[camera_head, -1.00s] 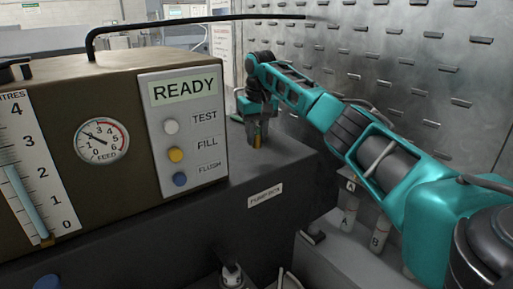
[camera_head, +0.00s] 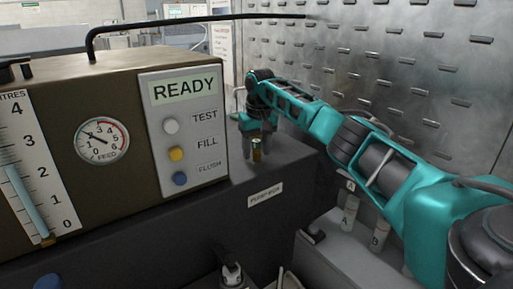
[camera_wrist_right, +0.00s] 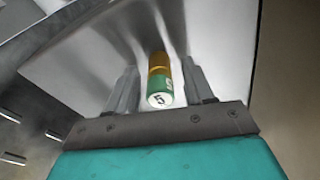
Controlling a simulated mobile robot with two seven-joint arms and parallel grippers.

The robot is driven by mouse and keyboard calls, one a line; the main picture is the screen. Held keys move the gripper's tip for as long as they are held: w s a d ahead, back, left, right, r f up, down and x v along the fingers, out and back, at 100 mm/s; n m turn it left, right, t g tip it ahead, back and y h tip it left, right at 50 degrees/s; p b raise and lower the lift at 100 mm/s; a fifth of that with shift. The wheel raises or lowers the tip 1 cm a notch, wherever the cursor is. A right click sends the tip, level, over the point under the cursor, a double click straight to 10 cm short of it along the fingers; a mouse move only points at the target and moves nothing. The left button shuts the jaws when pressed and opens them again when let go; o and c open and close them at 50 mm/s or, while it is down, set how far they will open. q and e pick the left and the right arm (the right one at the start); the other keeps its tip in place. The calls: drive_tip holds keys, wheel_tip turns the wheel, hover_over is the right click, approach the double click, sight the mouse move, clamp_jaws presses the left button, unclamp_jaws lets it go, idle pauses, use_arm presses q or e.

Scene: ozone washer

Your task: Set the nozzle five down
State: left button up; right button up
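Nozzle five (camera_head: 256,150), a small brass and green cylinder, stands upright on the dark top of the pump box (camera_head: 285,160), right of the control panel. In the right wrist view the nozzle (camera_wrist_right: 160,80) shows its white end marked 5. My right gripper (camera_head: 259,147) has one finger on each side of it. In the wrist view my right gripper (camera_wrist_right: 161,88) is open, with a gap between each finger and the nozzle. My left gripper is not in view.
The brown washer housing (camera_head: 100,190) with a READY panel (camera_head: 185,135) stands left of the nozzle. A slotted metal wall (camera_head: 400,80) rises behind my right arm.

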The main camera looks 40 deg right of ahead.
wheel_tip(320, 180, up, 12)
drive_tip(key=s, duration=0.1)
drive_tip(key=shift+s+a+r, duration=0.15)
drive_tip(key=shift+s+a, duration=0.05)
drive_tip(key=shift+a, duration=0.05)
drive_tip(key=shift+s, duration=0.1)
idle(0.8)
